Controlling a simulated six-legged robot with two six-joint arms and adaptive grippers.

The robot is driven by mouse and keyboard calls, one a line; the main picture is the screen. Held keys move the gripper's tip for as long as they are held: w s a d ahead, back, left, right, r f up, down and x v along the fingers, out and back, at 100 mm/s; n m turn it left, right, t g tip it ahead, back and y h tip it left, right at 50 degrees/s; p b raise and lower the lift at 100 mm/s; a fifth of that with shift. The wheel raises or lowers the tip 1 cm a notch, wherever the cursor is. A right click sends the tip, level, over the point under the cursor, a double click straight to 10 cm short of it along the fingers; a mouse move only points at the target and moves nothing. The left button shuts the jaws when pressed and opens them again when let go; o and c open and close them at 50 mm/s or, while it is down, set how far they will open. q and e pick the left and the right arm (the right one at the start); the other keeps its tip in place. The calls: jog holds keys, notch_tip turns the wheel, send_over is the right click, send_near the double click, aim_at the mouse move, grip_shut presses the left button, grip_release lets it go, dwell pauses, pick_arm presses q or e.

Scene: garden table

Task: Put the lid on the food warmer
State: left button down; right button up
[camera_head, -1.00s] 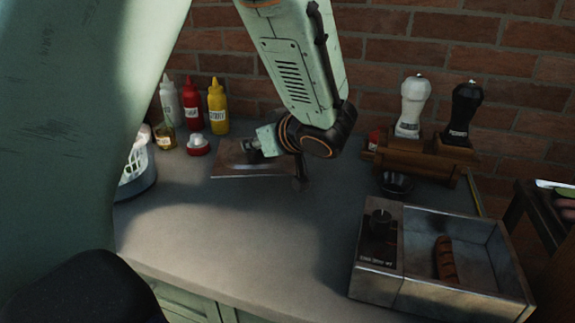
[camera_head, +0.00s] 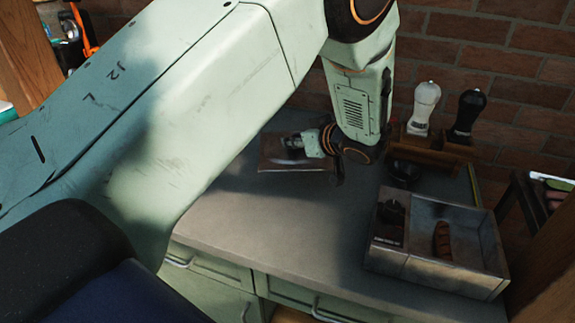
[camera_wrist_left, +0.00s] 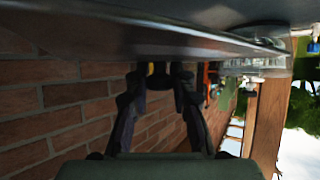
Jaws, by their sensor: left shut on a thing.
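The food warmer (camera_head: 430,269) is a grey metal box at the right of the counter in the head view. Its right compartment is uncovered and a sausage (camera_head: 442,240) lies in it; a panel with a dark knob covers its left part. The lid (camera_head: 298,163), a flat shiny metal plate, is left of the warmer near the wall. My left gripper (camera_head: 291,143) is over the lid and shut on its handle. The wrist view shows the fingers (camera_wrist_left: 172,75) closing on a dark grip below the plate-like surface. I cannot tell whether the lid touches the counter.
A white mill (camera_head: 424,105) and a black mill (camera_head: 466,112) stand in a wooden rack behind the warmer. A small dark bowl (camera_head: 403,172) is between rack and warmer. The counter (camera_head: 300,215) between lid and warmer is clear. My left arm hides the counter's left side.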

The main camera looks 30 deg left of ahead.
pick_arm(q)
send_over(296, 180)
jog(key=f, duration=0.5)
jog(key=shift+w+d, duration=0.2)
jog(key=shift+w, duration=0.2)
jog(key=f, duration=0.3)
jog(key=shift+s+a, duration=0.1)
jog(key=shift+s, duration=0.25)
jog(key=shift+a+f, duration=0.1)
jog(key=shift+f, duration=0.15)
jog(key=shift+w+f, duration=0.15)
jog(key=shift+w, duration=0.1)
jog(key=shift+s, duration=0.25)
jog(key=c, duration=1.6)
grip_release()
jog(key=shift+f, duration=0.1)
jog(key=o, duration=0.5)
jog(key=shift+w, duration=0.15)
jog(key=shift+c, duration=0.2)
